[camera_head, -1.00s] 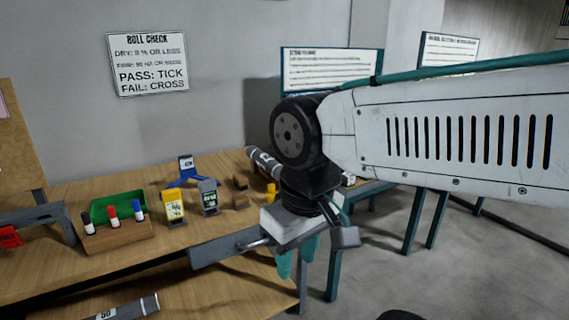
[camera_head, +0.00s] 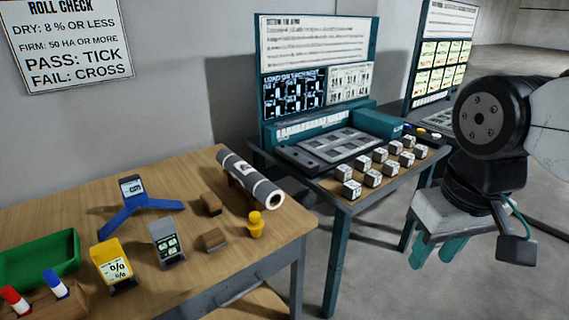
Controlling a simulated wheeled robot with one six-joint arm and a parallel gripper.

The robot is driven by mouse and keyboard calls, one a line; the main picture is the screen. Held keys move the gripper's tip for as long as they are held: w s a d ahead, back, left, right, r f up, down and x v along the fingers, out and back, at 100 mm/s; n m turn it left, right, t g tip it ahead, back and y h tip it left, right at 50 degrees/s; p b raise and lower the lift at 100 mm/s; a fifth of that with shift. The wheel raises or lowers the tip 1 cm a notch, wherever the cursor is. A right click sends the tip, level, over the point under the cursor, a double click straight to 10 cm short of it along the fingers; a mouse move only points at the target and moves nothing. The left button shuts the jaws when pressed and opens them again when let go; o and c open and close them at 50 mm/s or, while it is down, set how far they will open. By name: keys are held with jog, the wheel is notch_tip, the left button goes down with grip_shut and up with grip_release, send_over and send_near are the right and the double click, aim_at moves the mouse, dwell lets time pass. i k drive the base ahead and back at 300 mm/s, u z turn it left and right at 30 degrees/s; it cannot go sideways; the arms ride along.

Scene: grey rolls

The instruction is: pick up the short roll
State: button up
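A grey roll (camera_head: 250,177) with a white label and a pale hollow end lies slantwise near the back right of the wooden table. It rests on a small brown support, partly hidden under it. No second roll shows now to compare its length. My gripper (camera_head: 434,252) hangs at the right, well apart from the roll, with its teal fingers pointing down. The fingers stand apart with nothing between them.
Wooden blocks (camera_head: 213,240), a yellow weight (camera_head: 256,225), a grey meter (camera_head: 167,243), a yellow meter (camera_head: 113,266) and a blue stand (camera_head: 138,205) share the wooden table (camera_head: 204,280). A second table (camera_head: 343,205) with several small cubes stands between roll and gripper.

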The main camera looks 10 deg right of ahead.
aim_at(268, 194)
jog(key=z, duration=0.1)
jog(key=i, duration=0.75)
jog(key=u, duration=0.65)
jog(key=i, duration=0.45)
jog(key=u, duration=0.35)
